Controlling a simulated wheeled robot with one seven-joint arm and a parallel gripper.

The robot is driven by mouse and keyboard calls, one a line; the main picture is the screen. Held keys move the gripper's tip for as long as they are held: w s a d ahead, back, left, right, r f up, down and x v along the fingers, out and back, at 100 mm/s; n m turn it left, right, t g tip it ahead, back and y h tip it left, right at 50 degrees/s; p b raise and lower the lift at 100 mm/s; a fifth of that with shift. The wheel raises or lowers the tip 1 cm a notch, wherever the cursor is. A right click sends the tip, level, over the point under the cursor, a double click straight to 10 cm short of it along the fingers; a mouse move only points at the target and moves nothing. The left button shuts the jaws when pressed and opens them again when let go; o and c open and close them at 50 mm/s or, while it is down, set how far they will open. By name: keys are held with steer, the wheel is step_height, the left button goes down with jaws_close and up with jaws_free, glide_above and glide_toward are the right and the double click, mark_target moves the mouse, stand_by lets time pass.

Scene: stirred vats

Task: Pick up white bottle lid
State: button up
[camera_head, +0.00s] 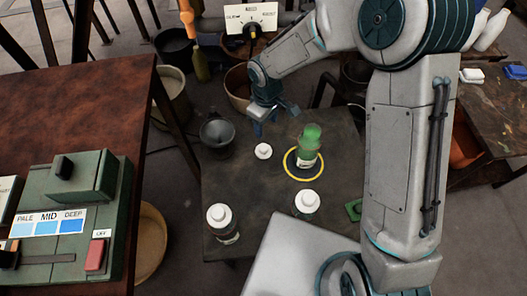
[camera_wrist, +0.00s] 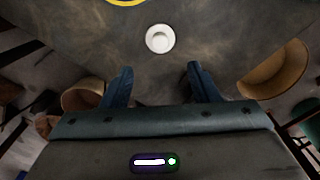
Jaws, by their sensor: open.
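The white bottle lid (camera_head: 263,151) lies on the dark table (camera_head: 245,195), a small round white piece left of the yellow ring. In the wrist view the lid (camera_wrist: 160,38) is ahead of my fingers, roughly centred between them and beyond their tips. My gripper (camera_head: 270,122) is above the far edge of the table, behind the lid. In the wrist view my gripper (camera_wrist: 156,72) has its two blue fingers wide apart with nothing between them.
A green bottle (camera_head: 309,146) stands inside a yellow ring (camera_head: 288,168). Two white-capped bottles (camera_head: 222,224) (camera_head: 307,203) stand nearer the front edge. A dark funnel-like bowl (camera_head: 217,134) sits at the table's left. A green control box (camera_head: 75,220) is on the brown table at left.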

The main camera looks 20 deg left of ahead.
steer(key=b, duration=0.2)
glide_above(263, 147)
steer(key=d, duration=0.1)
step_height(263, 147, down, 8)
steer(key=shift+s+f, duration=0.1)
steer(key=shift+s, duration=0.05)
steer(key=shift+w+a+f+b, duration=0.1)
steer(key=shift+a+f+b, duration=0.1)
steer(key=shift+f, duration=0.7)
steer(key=shift+w+a+f+b, duration=0.1)
steer(key=shift+f+b, duration=0.15)
steer(key=shift+f, duration=0.65)
steer(key=shift+a+f+b, duration=0.15)
steer(key=shift+f+b, duration=0.05)
steer(key=shift+f, duration=0.7)
steer(key=c, duration=1)
